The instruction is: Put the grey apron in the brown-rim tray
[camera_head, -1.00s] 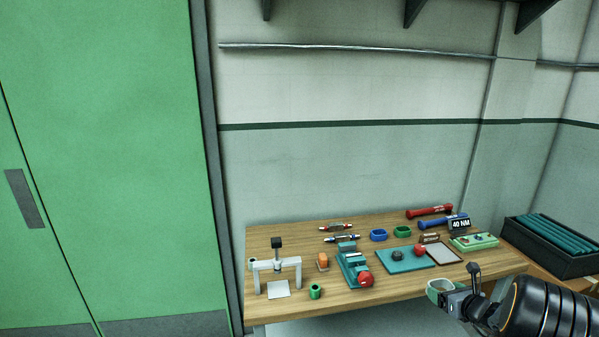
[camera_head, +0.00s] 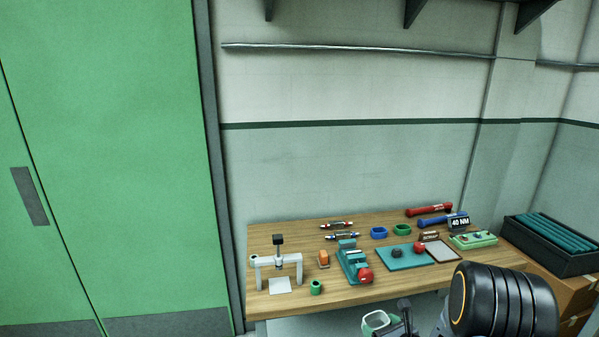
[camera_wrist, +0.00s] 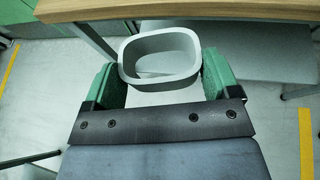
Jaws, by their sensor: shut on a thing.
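The grey apron (camera_wrist: 160,84) is a rounded, hollow loop. In the wrist view my gripper (camera_wrist: 160,72) is shut on it, with a green finger against each side. In the head view the apron (camera_head: 376,318) shows pale at the bottom, in front of and below the table's front edge, partly hidden by the green finger. The brown-rim tray (camera_head: 443,252) is a flat, pale tray with a thin brown rim on the right part of the table. It looks empty. My gripper is apart from it, nearer to the camera and to its left.
The wooden table (camera_head: 400,284) carries a teal board (camera_head: 400,258) with a dark knob and a red ball left of the tray. A green board (camera_head: 473,240) is right of it, a small brown sign (camera_head: 429,237) behind. Blue (camera_head: 379,232) and green (camera_head: 402,230) loops stand farther back.

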